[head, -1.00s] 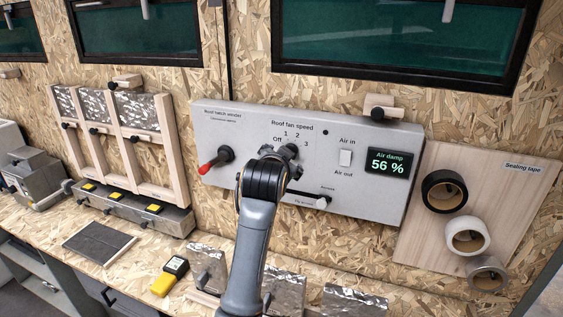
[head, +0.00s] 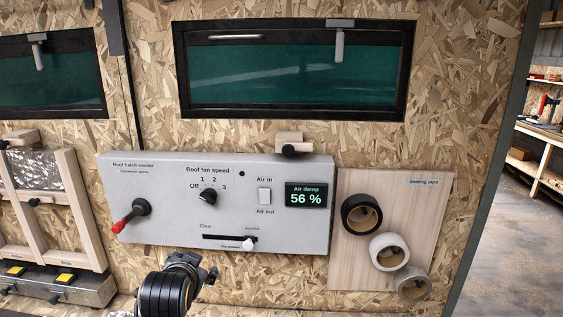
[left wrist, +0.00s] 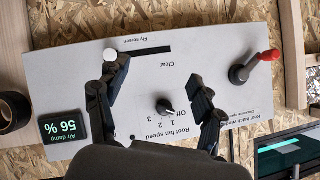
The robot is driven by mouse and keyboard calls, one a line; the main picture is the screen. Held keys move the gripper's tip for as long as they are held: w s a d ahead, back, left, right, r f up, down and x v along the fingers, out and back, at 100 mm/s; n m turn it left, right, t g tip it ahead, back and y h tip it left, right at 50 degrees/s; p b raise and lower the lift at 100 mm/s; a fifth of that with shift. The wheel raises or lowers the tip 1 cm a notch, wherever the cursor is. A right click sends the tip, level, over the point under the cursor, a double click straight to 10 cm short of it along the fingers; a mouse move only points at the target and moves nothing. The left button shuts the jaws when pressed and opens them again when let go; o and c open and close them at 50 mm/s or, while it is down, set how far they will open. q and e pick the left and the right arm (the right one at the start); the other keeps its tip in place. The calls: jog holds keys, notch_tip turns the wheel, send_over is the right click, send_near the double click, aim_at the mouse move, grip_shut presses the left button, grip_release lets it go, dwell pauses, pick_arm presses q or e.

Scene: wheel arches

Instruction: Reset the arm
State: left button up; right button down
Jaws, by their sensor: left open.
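My left gripper (head: 190,266) is at the bottom of the head view, below the grey control panel (head: 150,170). In the left wrist view, the gripper (left wrist: 155,78) is open, with nothing between its fingers. That view shows the panel (left wrist: 60,85) upside down. The fan knob (head: 208,196) lies between the fingers as seen there. The white slider knob (head: 249,243) is at the right end of its slot; it also shows near one fingertip in the wrist view (left wrist: 110,55). In the head view the gripper is apart from it. My right gripper is not in view.
A red-tipped lever (head: 132,213) sticks out at the panel's left. The display (head: 306,196) reads 56 %. Tape rolls (head: 389,251) hang on a wooden board (head: 425,215) to the right. A wooden frame (head: 85,215) stands at the left. A window (head: 295,75) is above.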

pick_arm(q)
jog(key=s+f+g, duration=0.3)
jog(key=s+f, duration=1.1)
jog(key=s+f+n+g+h, duration=0.1)
jog(key=s+f+g, duration=0.25)
jog(key=s, duration=0.75)
jog(key=s+f+n+g+h, duration=0.15)
jog(key=s+f, duration=0.25)
jog(key=s, duration=0.6)
notch_tip(320, 180, down, 35)
jog(key=s+d+m+g+b, duration=0.1)
jog(key=s+b, duration=0.1)
jog(key=b, duration=0.6)
jog(key=s+a+f+b, duration=0.1)
jog(key=s+f+b, duration=0.2)
jog(key=s+f, duration=0.5)
jog(key=s+a+f+g+b, duration=0.1)
jog(key=s+a+f+b, duration=0.1)
jog(key=s+f, duration=0.6)
notch_tip(320, 180, down, 6)
jog(key=shift+s+f+g+y+b, duration=0.15)
jog(key=shift+g+y+b, duration=0.2)
jog(key=shift+b, duration=0.45)
